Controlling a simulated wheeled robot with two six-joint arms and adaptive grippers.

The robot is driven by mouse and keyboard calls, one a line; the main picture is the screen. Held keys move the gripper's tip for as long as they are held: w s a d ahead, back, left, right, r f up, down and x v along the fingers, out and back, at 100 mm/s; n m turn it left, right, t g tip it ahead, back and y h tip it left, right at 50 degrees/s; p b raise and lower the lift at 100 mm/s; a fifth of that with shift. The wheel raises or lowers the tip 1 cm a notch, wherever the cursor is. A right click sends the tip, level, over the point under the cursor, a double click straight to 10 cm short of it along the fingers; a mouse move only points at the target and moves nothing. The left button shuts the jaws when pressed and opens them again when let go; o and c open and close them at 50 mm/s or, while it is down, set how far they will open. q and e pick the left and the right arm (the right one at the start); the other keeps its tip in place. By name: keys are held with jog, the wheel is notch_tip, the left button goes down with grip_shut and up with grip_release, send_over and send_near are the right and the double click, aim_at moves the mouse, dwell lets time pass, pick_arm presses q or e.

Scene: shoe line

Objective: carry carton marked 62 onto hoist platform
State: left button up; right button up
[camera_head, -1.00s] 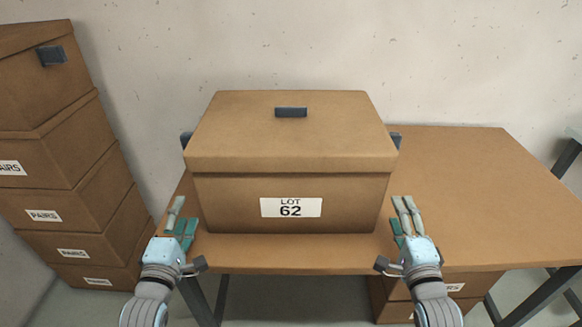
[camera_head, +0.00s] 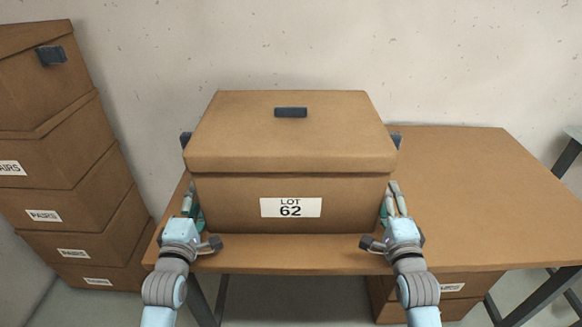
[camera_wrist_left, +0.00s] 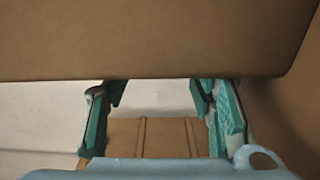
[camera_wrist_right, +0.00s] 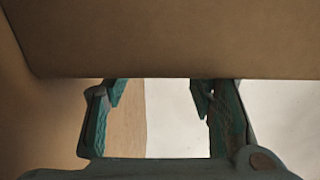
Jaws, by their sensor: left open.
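The brown lidded carton marked 62 (camera_head: 290,190) stands upright on the wooden table, its label facing me. Dark handles stick out at its sides, and another dark tab is on the lid. My left gripper (camera_head: 191,200) is at the carton's left side, below the lid's edge. It is open and empty, its fingers apart in the left wrist view (camera_wrist_left: 160,92). My right gripper (camera_head: 394,202) is at the right side, also below the lid's edge, with fingers apart in the right wrist view (camera_wrist_right: 160,92). Both fingertips are partly hidden. I cannot identify a hoist platform.
The wooden table (camera_head: 480,190) is bare to the right of the carton. A tall stack of brown cartons marked PAIRS (camera_head: 60,180) stands at the left. More cartons (camera_head: 455,287) sit under the table. A grey structure (camera_head: 570,150) shows at the right edge.

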pick_arm(q)
jog(key=shift+d, duration=0.15)
pick_arm(e)
jog(key=shift+a, duration=0.1)
pick_arm(q)
jog(key=shift+r+p, duration=1.1)
jog(key=shift+r, duration=0.1)
pick_arm(e)
jog(key=shift+r, duration=1)
pick_arm(q)
jog(key=shift+w, duration=0.1)
pick_arm(e)
jog(key=shift+f, duration=0.1)
pick_arm(q)
jog(key=shift+f, duration=0.1)
pick_arm(e)
jog(key=shift+f, duration=0.1)
